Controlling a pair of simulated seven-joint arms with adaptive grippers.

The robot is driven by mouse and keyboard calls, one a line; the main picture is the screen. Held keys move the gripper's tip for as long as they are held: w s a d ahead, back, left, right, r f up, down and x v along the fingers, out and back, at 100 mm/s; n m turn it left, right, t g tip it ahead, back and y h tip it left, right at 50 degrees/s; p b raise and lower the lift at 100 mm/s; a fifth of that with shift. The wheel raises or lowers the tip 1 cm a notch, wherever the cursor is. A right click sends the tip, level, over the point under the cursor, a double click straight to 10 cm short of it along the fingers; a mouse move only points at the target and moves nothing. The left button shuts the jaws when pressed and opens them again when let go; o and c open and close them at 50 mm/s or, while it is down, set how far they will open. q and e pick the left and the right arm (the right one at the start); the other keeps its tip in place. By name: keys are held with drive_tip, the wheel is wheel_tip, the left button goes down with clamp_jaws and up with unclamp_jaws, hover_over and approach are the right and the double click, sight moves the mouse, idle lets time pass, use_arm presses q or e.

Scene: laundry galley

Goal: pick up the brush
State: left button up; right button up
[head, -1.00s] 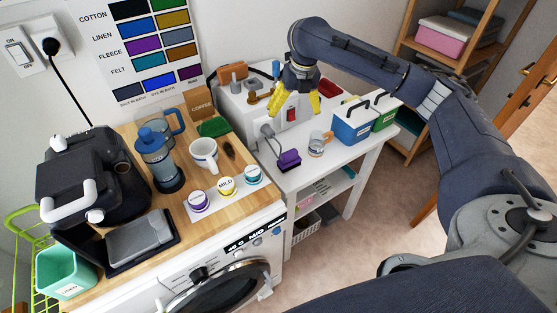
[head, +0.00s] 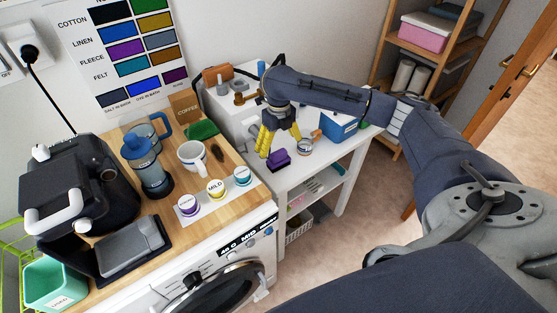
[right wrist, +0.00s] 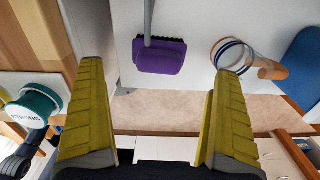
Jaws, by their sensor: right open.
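The purple brush (head: 279,160) with a grey handle lies on the white side table (head: 306,173). In the right wrist view the brush (right wrist: 160,58) shows dark bristles along one edge, and its handle runs toward the top of the picture. My right gripper (head: 280,143) is open, with yellow fingers pointing down just above the brush. In the right wrist view the brush appears between the two fingertips (right wrist: 158,68), apart from both. Nothing is held. My left gripper is not in view.
A blue bin (head: 339,128) is farther right. The wooden counter (head: 212,207) over the washer, with a white mug (head: 192,158) and labelled jars, lies to the left.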

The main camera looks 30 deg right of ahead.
sight(279, 159)
drive_tip(key=shift+a+f, duration=0.1)
drive_tip(key=shift+f, duration=3.55)
drive_tip(key=c, duration=1.2)
drive_tip(key=shift+c, duration=0.2)
drive_tip(key=shift+r, duration=0.1)
wheel_tip(279, 159, up, 20)
